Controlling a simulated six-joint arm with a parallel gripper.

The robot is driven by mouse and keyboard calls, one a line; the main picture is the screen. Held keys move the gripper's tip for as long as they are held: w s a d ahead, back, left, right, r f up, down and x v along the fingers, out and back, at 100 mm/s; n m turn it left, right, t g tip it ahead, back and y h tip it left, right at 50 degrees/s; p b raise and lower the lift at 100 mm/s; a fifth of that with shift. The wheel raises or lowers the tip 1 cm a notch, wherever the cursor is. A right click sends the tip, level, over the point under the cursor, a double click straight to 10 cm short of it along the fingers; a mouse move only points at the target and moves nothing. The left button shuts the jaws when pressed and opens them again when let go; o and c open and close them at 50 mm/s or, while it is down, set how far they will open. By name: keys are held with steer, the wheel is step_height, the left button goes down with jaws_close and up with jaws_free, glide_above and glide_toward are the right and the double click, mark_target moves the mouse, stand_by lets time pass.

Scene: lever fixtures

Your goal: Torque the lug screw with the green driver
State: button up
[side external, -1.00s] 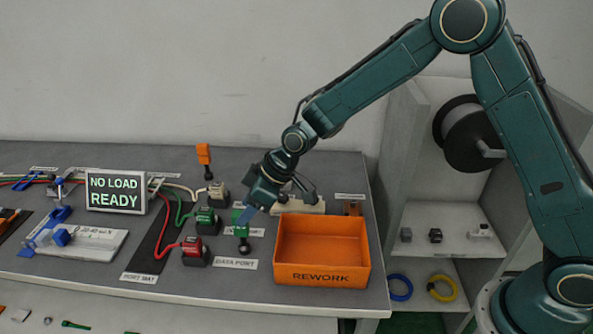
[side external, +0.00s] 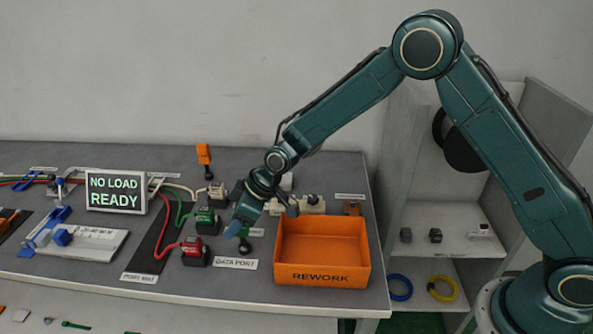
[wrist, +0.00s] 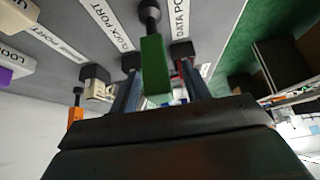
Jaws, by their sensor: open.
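The green driver (wrist: 155,68) has a green block handle and a dark shank with a round black end. In the wrist view it stands between the two fingers of my gripper (wrist: 160,82), which are apart on either side of the handle. In the side view my gripper (side external: 238,228) is lowered over the driver and hides most of it. Only the driver's black lower end (side external: 245,248) shows, near the DATA PORT label. I cannot tell whether the fingers touch the handle. I cannot make out a lug screw for certain.
An orange REWORK bin (side external: 321,277) stands close right of my gripper. Red (side external: 195,252), green (side external: 207,221) and cream (side external: 217,195) cabled connectors stand to the left. An upright orange-handled tool (side external: 204,155) is behind them. A NO LOAD READY display (side external: 115,191) stands farther left.

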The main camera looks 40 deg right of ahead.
steer(key=shift+c, duration=0.5)
jaws_close()
steer(key=shift+r, duration=0.1)
step_height(320, 180, up, 20)
stand_by(0.8)
steer(key=shift+d, duration=0.15)
stand_by(0.4)
steer(key=s+d+f, duration=0.3)
steer(key=d, duration=0.6)
steer(key=s+d+f+m, duration=0.1)
steer(key=s+d+f, duration=0.1)
steer(key=d, duration=0.8)
steer(key=s+d+f, duration=0.3)
steer(key=d, duration=0.7)
steer(key=shift+s+f+t+h, duration=0.3)
steer(key=shift+f, duration=0.1)
